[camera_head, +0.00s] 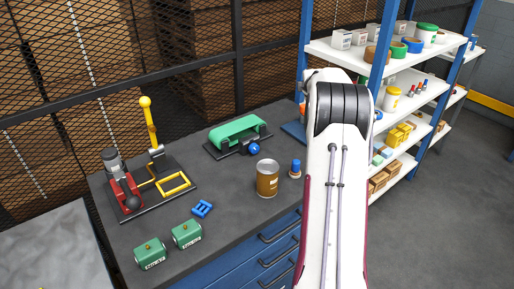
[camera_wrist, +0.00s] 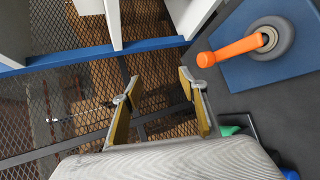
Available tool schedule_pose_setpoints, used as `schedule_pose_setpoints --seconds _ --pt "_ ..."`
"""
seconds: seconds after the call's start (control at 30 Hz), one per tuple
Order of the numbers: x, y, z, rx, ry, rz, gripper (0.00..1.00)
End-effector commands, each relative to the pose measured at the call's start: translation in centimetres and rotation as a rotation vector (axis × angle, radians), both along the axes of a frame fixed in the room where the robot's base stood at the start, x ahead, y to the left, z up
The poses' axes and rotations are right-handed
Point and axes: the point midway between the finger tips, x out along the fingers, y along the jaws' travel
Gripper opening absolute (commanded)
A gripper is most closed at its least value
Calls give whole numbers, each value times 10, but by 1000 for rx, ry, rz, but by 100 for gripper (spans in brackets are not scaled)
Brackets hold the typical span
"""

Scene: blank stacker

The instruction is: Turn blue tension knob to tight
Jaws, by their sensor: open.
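The blue tension knob (camera_head: 254,149) is a round blue ball on the near right side of a green belt device (camera_head: 237,131) on the dark bench. In the wrist view, a blue piece, probably the knob (camera_wrist: 289,174), shows at the bottom right edge, next to a bit of green belt (camera_wrist: 229,130). My gripper (camera_wrist: 158,78) is open and empty, its two yellow-padded fingers spread apart. It faces the mesh wall and is away from the knob. In the head view my arm hides the gripper. The knob's setting cannot be read.
An orange lever (camera_wrist: 238,48) on a blue plate (camera_wrist: 265,65) is right of my fingers. Left are a red and yellow fixture (camera_head: 150,180) and green boxes (camera_head: 187,235). Shelves (camera_head: 335,50) stand right.

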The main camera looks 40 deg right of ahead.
Motion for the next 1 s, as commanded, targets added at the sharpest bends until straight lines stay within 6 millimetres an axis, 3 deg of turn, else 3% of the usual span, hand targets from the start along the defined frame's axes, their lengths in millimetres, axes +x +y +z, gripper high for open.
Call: schedule_pose_setpoints --seconds 0.2,0.47,0.73,1.0 --pt "32 28 16 -161 62 208 43" --pt "61 72 21 -333 153 467 43" --pt "76 123 8 -480 269 741 43" --pt "72 169 -19 -597 407 1016 43"
